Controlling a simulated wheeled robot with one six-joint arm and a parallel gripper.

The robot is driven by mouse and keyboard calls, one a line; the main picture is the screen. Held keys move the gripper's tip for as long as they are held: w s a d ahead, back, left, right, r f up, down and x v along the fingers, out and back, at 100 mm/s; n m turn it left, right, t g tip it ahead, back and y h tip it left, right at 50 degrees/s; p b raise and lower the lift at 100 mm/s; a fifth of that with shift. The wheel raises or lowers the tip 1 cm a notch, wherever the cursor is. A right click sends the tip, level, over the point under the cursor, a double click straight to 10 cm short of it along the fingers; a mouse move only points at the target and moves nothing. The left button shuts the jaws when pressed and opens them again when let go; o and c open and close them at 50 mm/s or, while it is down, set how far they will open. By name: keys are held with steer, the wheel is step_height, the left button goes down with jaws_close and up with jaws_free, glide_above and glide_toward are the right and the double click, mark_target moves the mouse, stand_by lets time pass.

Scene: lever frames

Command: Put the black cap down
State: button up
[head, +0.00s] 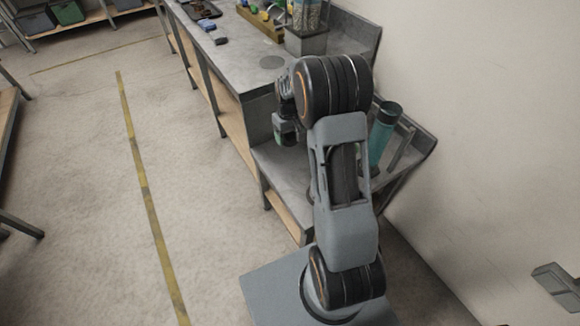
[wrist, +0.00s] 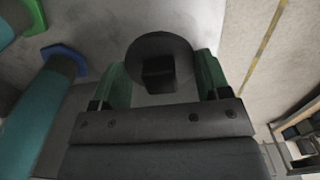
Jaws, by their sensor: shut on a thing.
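The black cap (wrist: 160,50) is a dark round disc with a square block on it, between the two green fingers of my gripper (wrist: 161,78) in the wrist view. My gripper is shut on it. In the head view my gripper (head: 285,135) is over the near, lower part of the grey bench (head: 283,165), left of my arm. The cap cannot be made out there. I cannot tell whether the cap touches the surface below it.
A teal bottle (head: 382,133) with a dark top stands right of my arm on the lower bench. A teal cylinder (wrist: 40,110) with a blue collar is close at left in the wrist view. A clear container (head: 305,25) and several small items occupy the upper bench.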

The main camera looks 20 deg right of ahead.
mark_target(290, 160)
steer(key=shift+d+f, duration=0.2)
steer(key=shift+f, duration=0.3)
steer(key=shift+w+d+f+b, duration=0.1)
steer(key=shift+f+b, duration=0.75)
steer(key=shift+f, duration=3.8)
steer(key=shift+f, duration=0.1)
steer(key=shift+f, duration=0.1)
steer(key=o, duration=0.9)
